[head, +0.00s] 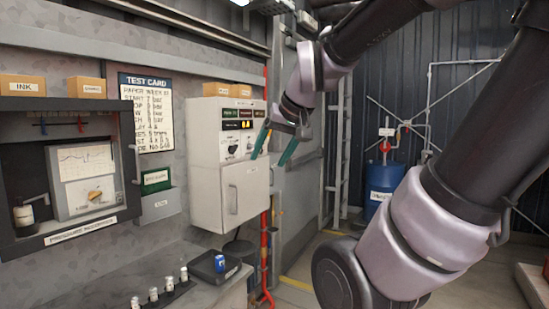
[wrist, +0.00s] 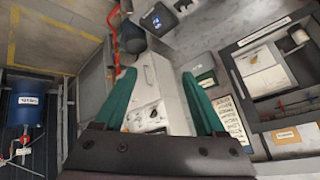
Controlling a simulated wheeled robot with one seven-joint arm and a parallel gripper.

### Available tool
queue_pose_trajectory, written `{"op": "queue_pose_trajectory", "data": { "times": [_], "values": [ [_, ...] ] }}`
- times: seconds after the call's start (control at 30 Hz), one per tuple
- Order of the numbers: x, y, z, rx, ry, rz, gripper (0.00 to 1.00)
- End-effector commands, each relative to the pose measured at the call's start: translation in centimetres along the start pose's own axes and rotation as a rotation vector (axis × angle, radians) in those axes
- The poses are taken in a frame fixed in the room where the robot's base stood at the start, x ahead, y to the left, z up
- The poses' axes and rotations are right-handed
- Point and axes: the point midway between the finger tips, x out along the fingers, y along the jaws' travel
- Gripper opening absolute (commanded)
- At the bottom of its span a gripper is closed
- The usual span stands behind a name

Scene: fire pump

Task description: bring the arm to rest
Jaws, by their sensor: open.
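My gripper (head: 274,146) has two green fingers, spread apart with nothing between them. In the head view it hangs in front of the right side of the grey control cabinet (head: 228,200). My arm reaches in from the upper right and bends down to it. In the wrist view the open fingers of my gripper (wrist: 166,95) show on both sides of the cabinet (wrist: 172,98), whose knob panel lies between them. I cannot tell the exact gap between fingers and cabinet; no touch is visible.
A pressure recorder box (head: 12,160) and a test card (head: 147,112) are on the left wall. A red pipe (head: 265,250) runs beside the cabinet. A blue drum (head: 383,183) stands behind.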

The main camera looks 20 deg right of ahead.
Motion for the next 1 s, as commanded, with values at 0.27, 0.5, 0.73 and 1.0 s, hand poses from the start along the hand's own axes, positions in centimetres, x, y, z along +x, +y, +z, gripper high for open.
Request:
{"op": "queue_pose_trajectory", "data": {
  "times": [0.27,0.5,0.73,1.0],
  "values": [
    [-2.8,-0.4,4.0,0.145,-0.076,-0.01,0.72],
    [-2.8,-0.5,4.0,0.145,-0.077,-0.011,0.72],
    [-2.8,-0.5,3.9,0.143,-0.076,-0.011,0.72],
    [-2.8,-0.5,3.9,0.143,-0.076,-0.011,0.72]
  ]
}}
